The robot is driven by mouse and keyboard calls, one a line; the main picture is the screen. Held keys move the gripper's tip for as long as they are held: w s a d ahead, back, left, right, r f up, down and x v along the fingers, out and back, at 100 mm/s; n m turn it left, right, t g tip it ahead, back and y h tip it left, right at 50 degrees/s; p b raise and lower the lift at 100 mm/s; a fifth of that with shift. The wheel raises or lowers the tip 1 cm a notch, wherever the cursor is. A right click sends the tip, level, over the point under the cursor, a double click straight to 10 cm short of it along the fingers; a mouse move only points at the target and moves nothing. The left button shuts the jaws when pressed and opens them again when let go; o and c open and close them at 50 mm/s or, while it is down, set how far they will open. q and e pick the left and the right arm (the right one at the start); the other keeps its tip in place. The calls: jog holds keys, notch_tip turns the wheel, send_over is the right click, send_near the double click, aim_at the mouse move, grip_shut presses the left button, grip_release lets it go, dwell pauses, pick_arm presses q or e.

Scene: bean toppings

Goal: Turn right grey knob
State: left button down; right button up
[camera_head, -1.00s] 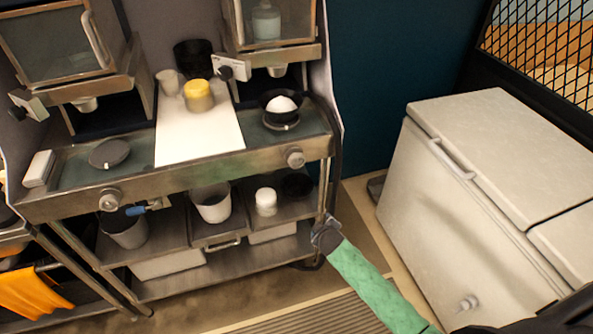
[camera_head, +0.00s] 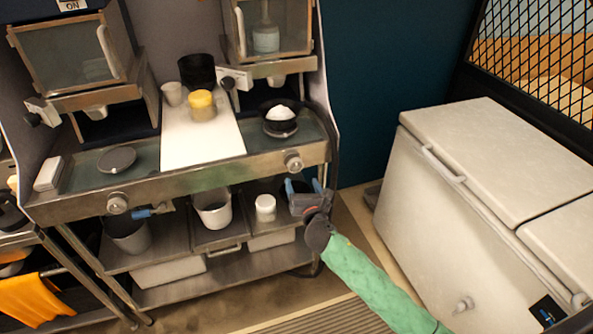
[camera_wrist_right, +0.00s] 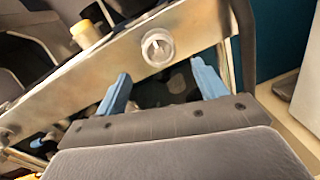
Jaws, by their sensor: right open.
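The right grey knob (camera_head: 293,162) is a round metal dial on the counter's front panel, near its right end. In the right wrist view the knob (camera_wrist_right: 157,47) lies ahead of the fingertips, roughly between them and apart from them. My right gripper (camera_head: 320,186) is open and empty, with blue fingers, just below and right of the knob; in the right wrist view the gripper (camera_wrist_right: 158,78) shows its fingers spread wide. A second grey knob (camera_head: 117,203) is on the same panel at the left. My left gripper is not in view.
A black bowl with white contents (camera_head: 279,112) stands on the counter above the knob. A yellow-topped jar (camera_head: 202,105) stands on a white board. White and dark containers (camera_head: 212,208) fill the shelf below. A white chest (camera_head: 480,190) stands at the right.

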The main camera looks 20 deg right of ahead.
aim_at(296, 168)
jog(key=shift+n, duration=0.4)
jog(key=w+p, duration=0.1)
jog(key=w, duration=0.2)
jog(key=w+p, duration=0.1)
jog(key=w, duration=0.2)
jog(key=shift+d+r, duration=0.15)
jog(key=shift+w+p, duration=0.4)
jog(key=shift+w, duration=0.5)
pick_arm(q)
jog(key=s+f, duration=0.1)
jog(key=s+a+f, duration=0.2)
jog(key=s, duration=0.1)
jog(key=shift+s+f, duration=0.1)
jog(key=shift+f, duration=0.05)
pick_arm(e)
jog(key=c, duration=1)
